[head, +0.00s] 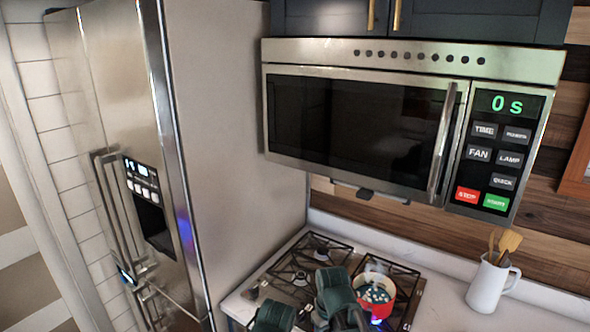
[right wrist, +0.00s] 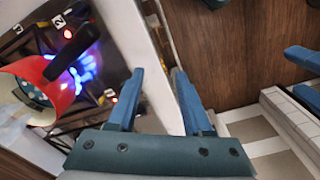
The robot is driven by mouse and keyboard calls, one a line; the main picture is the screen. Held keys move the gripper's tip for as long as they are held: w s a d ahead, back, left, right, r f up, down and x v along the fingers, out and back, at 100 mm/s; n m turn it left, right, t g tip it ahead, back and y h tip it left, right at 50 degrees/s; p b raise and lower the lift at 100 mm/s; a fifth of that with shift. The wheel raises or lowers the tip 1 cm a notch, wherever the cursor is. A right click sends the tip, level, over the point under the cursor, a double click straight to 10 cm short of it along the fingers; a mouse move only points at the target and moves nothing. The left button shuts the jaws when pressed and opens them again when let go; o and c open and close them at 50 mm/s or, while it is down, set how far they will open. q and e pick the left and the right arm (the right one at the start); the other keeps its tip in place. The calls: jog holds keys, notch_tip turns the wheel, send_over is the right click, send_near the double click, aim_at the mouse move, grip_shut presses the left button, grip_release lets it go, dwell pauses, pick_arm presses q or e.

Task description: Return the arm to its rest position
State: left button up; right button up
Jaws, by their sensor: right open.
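My right gripper (right wrist: 158,74) shows in the right wrist view, with two blue fingers apart and nothing between them. It hangs beside the pale counter edge, to the right of the stove. In the head view, dark green parts of my arm stand in front of the stove, low in the middle; no fingertips can be made out there.
A microwave (head: 350,120) showing "0 s" hangs above. A fridge (head: 235,130) stands left. A white jug (head: 490,285) with wooden utensils stands right.

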jog(key=s+d+m, duration=0.5)
jog(key=d+m, duration=0.1)
jog(key=d, duration=0.3)
jog(key=s+a+f+n+h+b, duration=0.1)
jog(key=s+a+f+n+b, duration=0.3)
jog(key=a+f+b, duration=0.7)
jog(key=shift+s+g, duration=0.3)
jog(key=shift+s, duration=0.6)
jog(key=shift+f, duration=0.15)
